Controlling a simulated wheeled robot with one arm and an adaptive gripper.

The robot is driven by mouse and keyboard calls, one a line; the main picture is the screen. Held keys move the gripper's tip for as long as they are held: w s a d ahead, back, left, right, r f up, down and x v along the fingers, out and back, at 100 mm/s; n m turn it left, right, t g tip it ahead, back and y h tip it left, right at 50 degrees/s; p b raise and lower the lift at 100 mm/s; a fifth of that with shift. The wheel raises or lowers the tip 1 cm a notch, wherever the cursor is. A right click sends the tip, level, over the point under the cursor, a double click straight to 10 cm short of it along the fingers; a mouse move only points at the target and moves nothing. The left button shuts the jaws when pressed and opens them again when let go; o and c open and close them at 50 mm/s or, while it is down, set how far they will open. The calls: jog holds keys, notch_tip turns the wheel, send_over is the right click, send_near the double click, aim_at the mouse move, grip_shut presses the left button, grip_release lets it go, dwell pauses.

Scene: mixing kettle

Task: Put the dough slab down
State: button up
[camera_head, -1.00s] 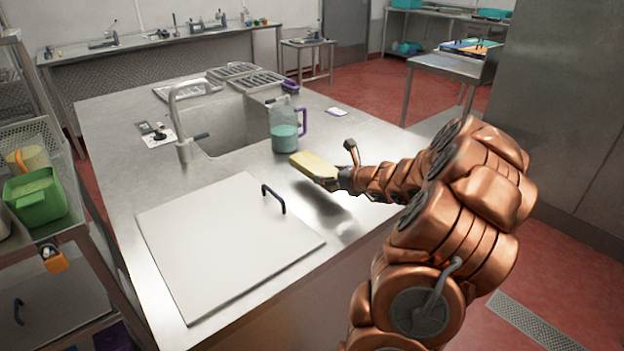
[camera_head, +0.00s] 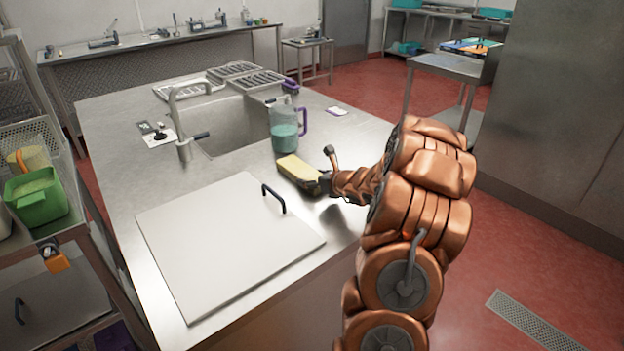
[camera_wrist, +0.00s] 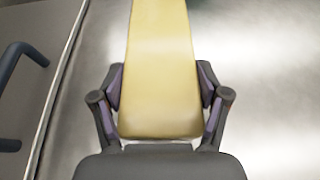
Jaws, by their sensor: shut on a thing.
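The dough slab (camera_head: 296,168) is a pale yellow flat block. My gripper (camera_head: 318,184) is shut on its near end, and the slab points away from the gripper toward the back left. In the wrist view the slab (camera_wrist: 161,70) runs up out of the frame, with the gripper's fingers (camera_wrist: 160,100) along both of its sides. The slab is over the steel worktop (camera_head: 330,133), between the jug and the lid's handle. I cannot tell whether it touches the worktop.
A clear jug (camera_head: 284,130) with teal liquid and a purple handle stands just behind the slab. A large pale square lid (camera_head: 220,245) with a dark handle (camera_head: 274,196) lies at the front left. A sink (camera_head: 220,125) is at the back. Bare steel lies right of the jug.

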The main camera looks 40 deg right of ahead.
jog(key=o, duration=1.6)
jog(key=shift+r, duration=0.15)
jog(key=v, duration=1.1)
jog(key=shift+s, duration=0.1)
jog(key=shift+s+r, duration=0.1)
jog(key=shift+s, duration=0.3)
jog(key=shift+a, duration=0.1)
